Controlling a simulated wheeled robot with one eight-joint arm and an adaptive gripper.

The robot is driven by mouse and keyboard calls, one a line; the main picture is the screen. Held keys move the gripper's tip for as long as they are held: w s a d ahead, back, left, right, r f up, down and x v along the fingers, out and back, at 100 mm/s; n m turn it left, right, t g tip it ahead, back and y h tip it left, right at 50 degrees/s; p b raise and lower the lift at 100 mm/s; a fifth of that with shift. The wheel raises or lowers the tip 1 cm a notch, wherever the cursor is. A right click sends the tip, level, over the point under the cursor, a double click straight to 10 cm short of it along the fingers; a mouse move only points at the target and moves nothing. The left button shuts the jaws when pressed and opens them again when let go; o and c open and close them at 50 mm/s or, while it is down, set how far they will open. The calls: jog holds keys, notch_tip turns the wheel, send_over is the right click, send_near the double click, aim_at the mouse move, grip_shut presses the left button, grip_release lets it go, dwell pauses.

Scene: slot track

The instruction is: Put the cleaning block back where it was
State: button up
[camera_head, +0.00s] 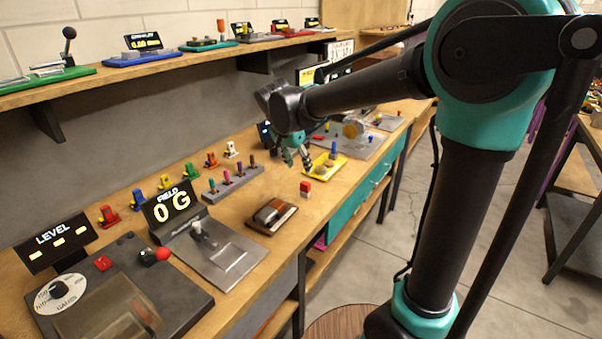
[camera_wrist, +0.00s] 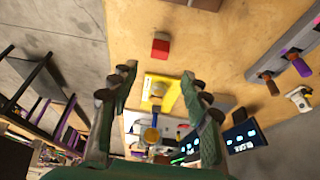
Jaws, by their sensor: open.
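A small red block (camera_head: 305,188) with a pale part stands alone near the front edge of the workbench. It also shows in the wrist view (camera_wrist: 160,48), beyond the fingertips. My gripper (camera_head: 303,158) is above the bench, behind the red block in the head view.
A yellow plate (camera_head: 327,168) with a blue-topped post sits just right of my gripper. A grey rack (camera_head: 232,184) of coloured pegs is on the left. Level and field devices (camera_head: 215,252) fill the near bench. A shelf (camera_head: 150,67) runs above. Bare wood surrounds the red block.

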jog(key=s+d+f+n+y, duration=0.1)
jog(key=s+d+f+n, duration=0.2)
jog(key=s+d+f, duration=0.5)
jog(key=s+d+f+n+y, duration=0.1)
jog(key=s+d+f+n, duration=0.2)
jog(key=s+d+f, duration=0.5)
jog(key=s+d, duration=0.4)
jog(key=d, duration=0.1)
jog(key=shift+f+n+y, duration=0.15)
jog(key=shift+n+y, duration=0.15)
jog(key=shift+n, duration=0.1)
